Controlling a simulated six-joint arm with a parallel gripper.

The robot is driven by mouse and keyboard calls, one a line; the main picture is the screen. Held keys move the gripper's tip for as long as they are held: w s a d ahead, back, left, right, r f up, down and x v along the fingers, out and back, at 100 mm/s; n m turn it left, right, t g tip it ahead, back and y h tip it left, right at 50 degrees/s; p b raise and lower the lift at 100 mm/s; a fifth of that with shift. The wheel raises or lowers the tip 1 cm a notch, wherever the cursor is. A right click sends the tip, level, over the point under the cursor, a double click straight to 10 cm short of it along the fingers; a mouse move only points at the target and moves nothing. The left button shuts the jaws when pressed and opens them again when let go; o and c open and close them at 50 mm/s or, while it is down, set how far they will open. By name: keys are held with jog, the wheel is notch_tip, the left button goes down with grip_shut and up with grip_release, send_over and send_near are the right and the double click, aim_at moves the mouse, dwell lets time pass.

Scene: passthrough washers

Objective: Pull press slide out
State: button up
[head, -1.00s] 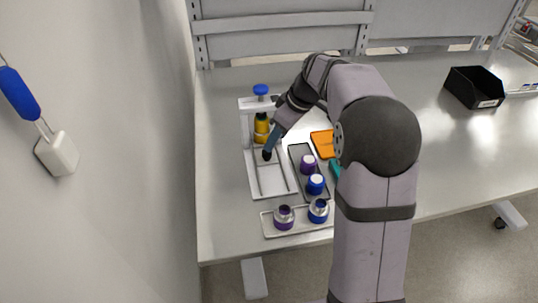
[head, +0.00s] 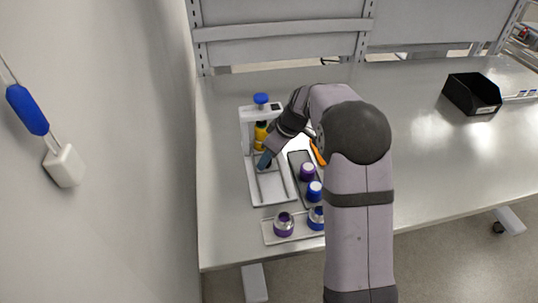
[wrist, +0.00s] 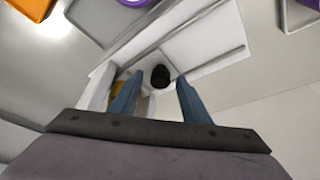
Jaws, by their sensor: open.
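The press (head: 247,128) is a white frame with a blue knob (head: 261,99) on top, at the left of the bench. A yellow part (head: 260,136) stands under its arch, partly hidden by my wrist. A white slide bed with rails (head: 271,190) extends from the press toward the front. In the wrist view a black knob (wrist: 160,76) rises from the white slide plate. My gripper (head: 264,161) is low over the bed in front of the arch. In the wrist view its two blue fingers (wrist: 159,80) are open, one on each side of the knob, with gaps visible.
A dark tray holds a purple cap (head: 307,172) and a blue cap (head: 314,191), right of the bed. A white tray (head: 270,237) in front holds purple and blue ringed pieces. An orange item is partly behind my arm. A black bin (head: 472,94) stands far right.

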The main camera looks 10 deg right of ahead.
grip_shut()
jog(key=s+b, duration=0.6)
jog(key=s, duration=0.5)
jog(key=shift+s+f+b, duration=0.1)
jog(key=shift+s+b, duration=0.05)
jog(key=shift+b, duration=0.15)
jog(key=shift+c, duration=1.8)
grip_release()
jog(key=o, duration=0.4)
jog(key=shift+s, duration=0.2)
jog(key=shift+c, duration=0.2)
jog(key=shift+w, duration=0.15)
